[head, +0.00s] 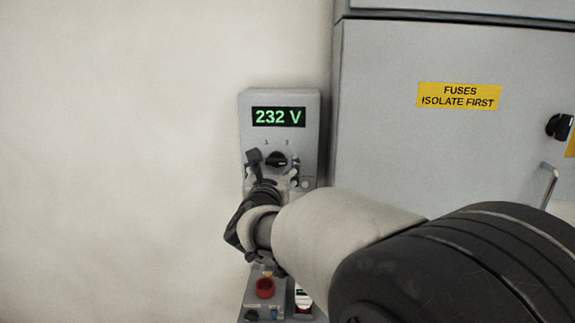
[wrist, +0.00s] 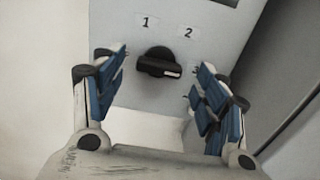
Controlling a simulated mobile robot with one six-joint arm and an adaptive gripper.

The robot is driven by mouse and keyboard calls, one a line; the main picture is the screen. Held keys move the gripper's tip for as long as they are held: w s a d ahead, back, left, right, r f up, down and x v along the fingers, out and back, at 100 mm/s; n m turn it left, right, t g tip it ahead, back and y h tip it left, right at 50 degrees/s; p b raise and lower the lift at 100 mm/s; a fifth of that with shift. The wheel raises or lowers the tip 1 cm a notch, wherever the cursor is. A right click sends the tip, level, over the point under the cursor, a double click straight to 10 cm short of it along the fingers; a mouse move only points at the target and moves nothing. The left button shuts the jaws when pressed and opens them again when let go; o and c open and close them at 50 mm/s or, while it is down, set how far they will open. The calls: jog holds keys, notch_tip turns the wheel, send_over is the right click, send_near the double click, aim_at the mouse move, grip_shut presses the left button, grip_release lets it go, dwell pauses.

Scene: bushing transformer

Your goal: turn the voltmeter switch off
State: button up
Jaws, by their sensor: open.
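The voltmeter (head: 308,133) is a grey box on the wall with a green display (head: 278,117) reading 232 V. Its black rotary switch (head: 277,160) sits below the display. In the wrist view the switch (wrist: 158,63) lies under the labels 1 and 2, and its white mark is at its right end, pointing right and slightly down. My gripper (wrist: 156,82) is open, with one blue-padded finger on each side of the switch in the picture. I see no contact with the switch. In the head view my gripper (head: 274,172) is in front of the box's lower part and hides it.
A large grey cabinet (head: 400,150) stands right of the voltmeter, with a yellow label (head: 459,96) reading FUSES ISOLATE FIRST, a black knob (head: 559,127) and a handle (head: 548,180). Below my gripper is a small box with a red button (head: 265,287). The wall at left is bare.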

jog(key=shift+w, duration=1)
jog(key=c, duration=1)
